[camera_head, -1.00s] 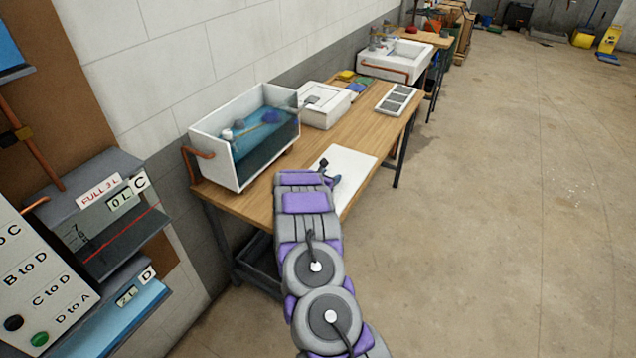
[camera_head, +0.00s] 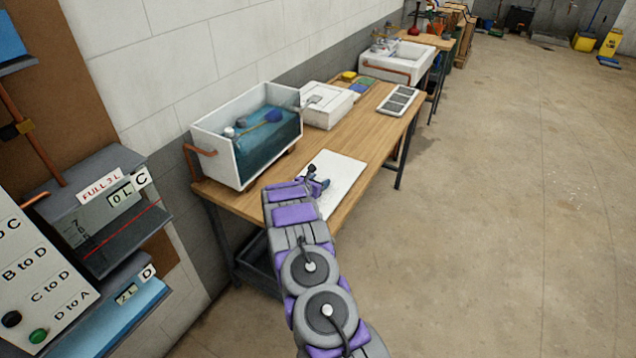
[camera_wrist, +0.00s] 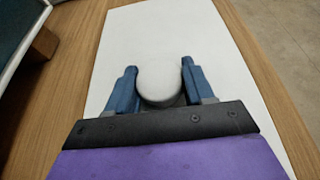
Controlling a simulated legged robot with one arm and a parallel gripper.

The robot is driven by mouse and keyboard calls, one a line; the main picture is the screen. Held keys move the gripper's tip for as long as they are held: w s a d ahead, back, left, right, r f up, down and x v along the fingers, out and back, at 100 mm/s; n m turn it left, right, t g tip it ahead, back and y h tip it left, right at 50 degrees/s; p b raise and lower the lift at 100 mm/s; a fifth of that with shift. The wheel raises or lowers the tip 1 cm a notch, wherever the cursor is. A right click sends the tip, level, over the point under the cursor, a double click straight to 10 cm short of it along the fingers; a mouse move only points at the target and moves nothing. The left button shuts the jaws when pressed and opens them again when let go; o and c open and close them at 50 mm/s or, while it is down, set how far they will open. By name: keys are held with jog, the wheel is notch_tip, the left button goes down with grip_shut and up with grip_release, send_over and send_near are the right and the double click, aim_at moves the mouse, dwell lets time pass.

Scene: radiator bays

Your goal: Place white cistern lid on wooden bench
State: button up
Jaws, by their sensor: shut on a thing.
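The white cistern lid (camera_head: 343,171) is a flat white panel lying level over the near part of the wooden bench (camera_head: 365,128). In the wrist view the lid (camera_wrist: 205,50) has a round pale knob (camera_wrist: 159,82) on top. My gripper (camera_head: 318,183) is shut on this knob; in the wrist view the blue fingers of my gripper (camera_wrist: 158,72) stand on either side of it. Bench wood shows along both sides of the lid. I cannot tell whether the lid touches the bench top or hangs just above it. My gripper hides its near end.
The open white cistern (camera_head: 216,150) with water stands left of the lid. A white box (camera_head: 327,105), a grey-panelled white tray (camera_head: 398,99) and small coloured items (camera_head: 357,83) are farther along the bench. A sink (camera_head: 398,65) stands beyond.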

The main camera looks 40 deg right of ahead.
jog(key=o, duration=0.9)
jog(key=shift+d+f, duration=0.2)
jog(key=shift+d, duration=0.05)
jog(key=shift+o, duration=0.8)
jog(key=shift+d, duration=0.25)
jog(key=o, duration=0.3)
jog(key=shift+d+f, duration=0.1)
jog(key=shift+a, duration=0.45)
jog(key=shift+r, duration=0.3)
jog(key=p+v, duration=0.1)
jog(key=v, duration=1)
jog(key=shift+s+a+p, duration=0.2)
jog(key=shift+a+p, duration=0.05)
jog(key=shift+p, duration=0.1)
jog(key=shift+r, duration=0.1)
